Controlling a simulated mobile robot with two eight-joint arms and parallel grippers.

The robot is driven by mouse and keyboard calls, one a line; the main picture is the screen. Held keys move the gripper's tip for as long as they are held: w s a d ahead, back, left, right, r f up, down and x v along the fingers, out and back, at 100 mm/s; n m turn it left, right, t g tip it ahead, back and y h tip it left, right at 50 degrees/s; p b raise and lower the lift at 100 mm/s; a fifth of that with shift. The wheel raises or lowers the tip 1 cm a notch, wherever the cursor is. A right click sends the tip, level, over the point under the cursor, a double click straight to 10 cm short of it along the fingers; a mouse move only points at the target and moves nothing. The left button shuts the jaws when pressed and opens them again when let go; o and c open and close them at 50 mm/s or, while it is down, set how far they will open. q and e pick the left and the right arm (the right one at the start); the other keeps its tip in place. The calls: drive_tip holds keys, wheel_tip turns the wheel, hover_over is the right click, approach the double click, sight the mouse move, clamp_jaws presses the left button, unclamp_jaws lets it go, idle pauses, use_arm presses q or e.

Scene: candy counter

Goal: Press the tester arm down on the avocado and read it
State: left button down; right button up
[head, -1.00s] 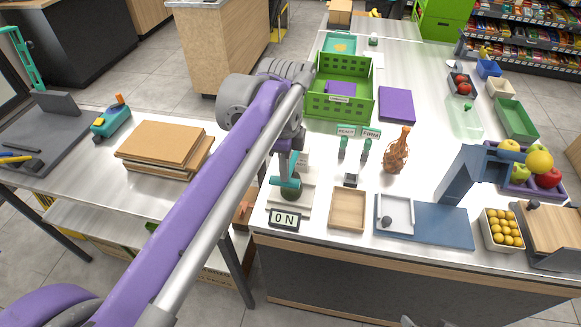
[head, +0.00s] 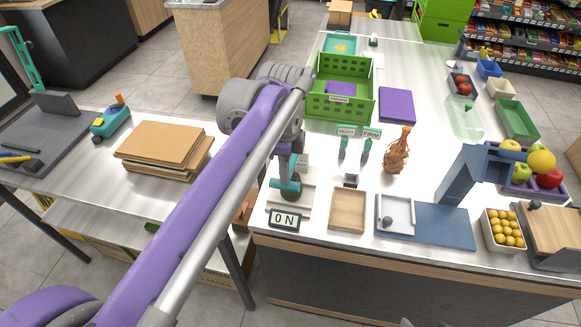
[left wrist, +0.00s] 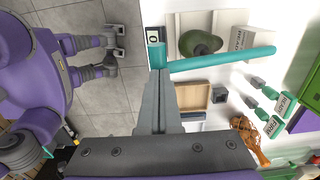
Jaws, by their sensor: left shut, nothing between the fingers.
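The tester stands at the left end of the counter, with a pale base and a display (head: 284,219) that reads 0 N. Its teal arm (head: 288,187) reaches over the base and also crosses the left wrist view (left wrist: 225,60). The dark green avocado (left wrist: 198,42) sits on the base; in the head view the arm and gripper mostly hide it. My left gripper (left wrist: 160,88) is shut and empty, its tips close to the teal arm's handle end; I cannot tell if they touch. Grey parts of my right arm show in the left wrist view, its jaws unclear.

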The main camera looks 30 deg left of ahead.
use_arm(q)
drive_tip(key=shift+f+b, duration=0.8)
drive_tip(key=shift+f, duration=0.65)
idle(1.5)
drive_tip(key=shift+r, duration=0.1)
idle(0.6)
drive_tip(key=shift+r+p, duration=2.15)
drive_tip(key=shift+r, duration=0.8)
drive_tip(key=s+d+f+n+t, duration=0.4)
drive_tip(key=s+f+n+t, duration=0.1)
drive_tip(key=s+f+n, duration=0.8)
wheel_tip(320, 180, down, 2)
drive_tip(key=shift+s+d+f+n+t, duration=0.15)
drive_tip(key=shift+n+t, duration=0.15)
drive_tip(key=shift+n, duration=0.9)
